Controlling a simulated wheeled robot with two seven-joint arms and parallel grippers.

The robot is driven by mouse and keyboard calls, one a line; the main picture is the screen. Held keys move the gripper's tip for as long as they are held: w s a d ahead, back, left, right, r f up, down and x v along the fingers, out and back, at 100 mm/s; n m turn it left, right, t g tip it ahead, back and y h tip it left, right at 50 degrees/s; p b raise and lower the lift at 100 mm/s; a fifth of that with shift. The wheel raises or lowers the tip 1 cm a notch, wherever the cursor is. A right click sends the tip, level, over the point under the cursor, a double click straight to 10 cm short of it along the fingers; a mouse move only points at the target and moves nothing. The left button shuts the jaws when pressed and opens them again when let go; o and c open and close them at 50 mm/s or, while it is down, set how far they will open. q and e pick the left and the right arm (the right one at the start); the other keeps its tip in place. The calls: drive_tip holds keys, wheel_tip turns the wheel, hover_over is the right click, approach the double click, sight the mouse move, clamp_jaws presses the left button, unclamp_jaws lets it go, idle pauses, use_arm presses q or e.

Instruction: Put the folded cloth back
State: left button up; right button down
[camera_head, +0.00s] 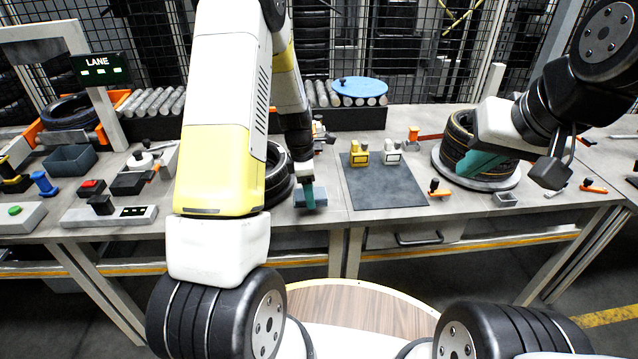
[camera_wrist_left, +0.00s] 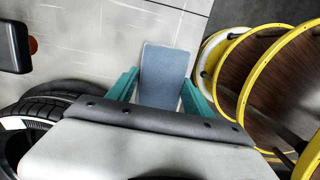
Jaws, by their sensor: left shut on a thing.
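My left gripper (camera_head: 309,192) is at the front edge of the bench, with its fingers pointing down. It is shut on the folded cloth (camera_head: 316,201), a flat blue-grey rectangle at bench height. In the left wrist view the cloth (camera_wrist_left: 166,72) sits between the two teal fingers of the left gripper (camera_wrist_left: 161,92). I cannot tell whether the cloth touches the bench. My right gripper (camera_head: 481,161) is at the right, in front of a tyre; its teal fingers show only partly, so its opening is unclear.
A dark mat (camera_head: 383,188) with a yellow and a white block lies right of the cloth. A tyre (camera_head: 462,133) rests on a round stand (camera_head: 505,181). Another tyre (camera_head: 278,178) is partly hidden behind my left arm. A small grey tray (camera_head: 507,199) is near the right front edge.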

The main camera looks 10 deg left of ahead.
use_arm(q)
drive_tip(key=shift+f, duration=1.65)
drive_tip(key=shift+f, duration=0.15)
drive_tip(key=o, duration=1.5)
drive_tip(key=shift+c, duration=0.2)
